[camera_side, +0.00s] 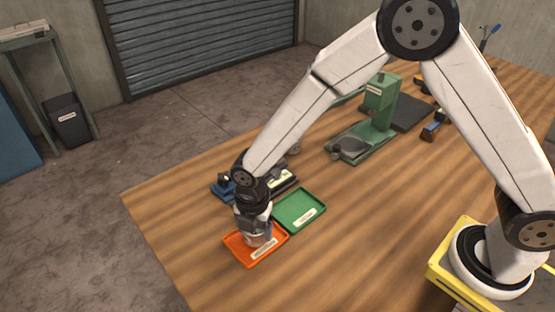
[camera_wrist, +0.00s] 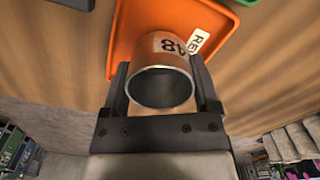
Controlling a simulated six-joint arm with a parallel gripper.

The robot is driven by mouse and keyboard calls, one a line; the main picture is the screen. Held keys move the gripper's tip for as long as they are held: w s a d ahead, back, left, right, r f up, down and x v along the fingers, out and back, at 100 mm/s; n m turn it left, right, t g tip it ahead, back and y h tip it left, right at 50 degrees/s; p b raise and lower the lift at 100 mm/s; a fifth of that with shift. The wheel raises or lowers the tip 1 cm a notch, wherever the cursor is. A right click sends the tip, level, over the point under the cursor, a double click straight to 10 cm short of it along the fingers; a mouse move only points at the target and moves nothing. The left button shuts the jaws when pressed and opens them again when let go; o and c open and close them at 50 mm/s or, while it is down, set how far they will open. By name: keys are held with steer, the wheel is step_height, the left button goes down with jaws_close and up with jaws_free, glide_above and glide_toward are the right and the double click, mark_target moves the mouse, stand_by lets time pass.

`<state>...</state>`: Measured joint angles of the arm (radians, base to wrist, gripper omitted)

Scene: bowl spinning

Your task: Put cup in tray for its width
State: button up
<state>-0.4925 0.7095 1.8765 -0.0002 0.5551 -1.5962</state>
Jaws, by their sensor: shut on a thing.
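The cup (camera_wrist: 161,74) is a metallic cylinder with a pale label that reads "48" in the wrist view. My gripper (camera_wrist: 163,92) is shut on it, with one finger on each side. In the side view my gripper (camera_side: 255,232) points down over the orange tray (camera_side: 240,255), and the cup's lower part (camera_side: 256,240) shows between the fingers. The orange tray has a white label, partly readable. I cannot tell whether the cup's base touches the tray floor. A green tray (camera_side: 290,208) lies beside the orange one, empty.
A dark device with a gauge (camera_side: 282,178) and a blue part (camera_side: 224,188) stand just behind my gripper. A green machine (camera_side: 372,120) stands farther back. The wooden table (camera_side: 190,235) is clear left of the orange tray, near the table's edge.

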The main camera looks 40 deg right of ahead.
steer(key=shift+f, duration=0.3)
stand_by(0.5)
stand_by(0.4)
steer(key=o, duration=1.2)
steer(key=shift+r, duration=0.15)
step_height(320, 180, up, 8)
stand_by(0.8)
steer(key=shift+d, duration=0.1)
